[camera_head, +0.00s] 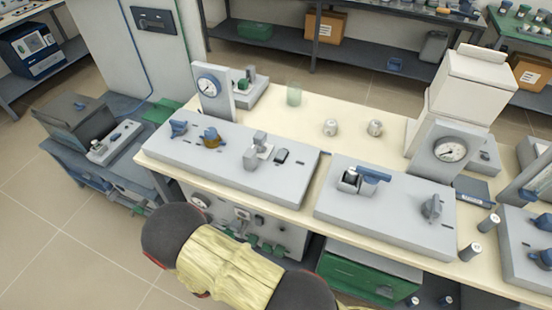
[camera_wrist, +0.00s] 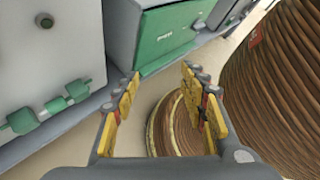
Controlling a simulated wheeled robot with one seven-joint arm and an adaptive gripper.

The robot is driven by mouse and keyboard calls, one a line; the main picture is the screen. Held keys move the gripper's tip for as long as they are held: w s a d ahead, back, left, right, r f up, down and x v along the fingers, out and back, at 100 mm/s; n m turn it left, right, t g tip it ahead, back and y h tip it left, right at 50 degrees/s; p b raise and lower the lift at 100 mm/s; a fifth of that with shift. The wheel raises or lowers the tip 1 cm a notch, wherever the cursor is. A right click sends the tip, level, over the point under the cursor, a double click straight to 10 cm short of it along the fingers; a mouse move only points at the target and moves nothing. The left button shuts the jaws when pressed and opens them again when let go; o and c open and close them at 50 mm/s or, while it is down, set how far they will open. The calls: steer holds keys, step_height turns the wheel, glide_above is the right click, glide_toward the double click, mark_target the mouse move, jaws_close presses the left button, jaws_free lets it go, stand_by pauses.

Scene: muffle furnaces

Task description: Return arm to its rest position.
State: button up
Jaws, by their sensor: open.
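My gripper (camera_wrist: 160,112) is open and empty in the wrist view, with yellow-padded fingers on both sides of a clear gap. It points down past the front of the bench toward the floor. Behind the gap, a round ribbed brown part (camera_wrist: 172,128) shows, and a larger ribbed brown column fills the right side. In the head view my arm crosses the bottom, in front of the bench; the gripper itself is hidden there.
A cream-topped bench (camera_head: 350,145) carries grey panels with knobs (camera_head: 235,150) and gauges (camera_head: 450,149). Below it are a grey valve unit (camera_head: 240,218) and a green box (camera_head: 362,275), close to my arm. The green box also shows in the wrist view (camera_wrist: 172,32). Tiled floor (camera_head: 60,235) is clear at left.

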steer(key=d+r+m+g+y+p, duration=0.3)
steer(key=r+m+y, duration=0.5)
steer(key=r+m, duration=1.45)
steer(key=d+r+t+y, duration=0.1)
steer(key=d+r, duration=0.4)
steer(key=r, duration=0.5)
steer(key=s+d+r+m+t+y, duration=0.1)
steer(key=d+r+t, duration=0.2)
steer(key=r, duration=0.7)
steer(key=d+r+m+t+y+p, duration=0.1)
steer(key=d+r, duration=0.6)
steer(key=r, duration=0.3)
steer(key=shift+s+d+r+t, duration=0.2)
steer(key=shift+s+d+t, duration=0.05)
steer(key=shift+d+t, duration=0.15)
steer(key=shift+o, duration=0.4)
steer(key=shift+m, duration=0.25)
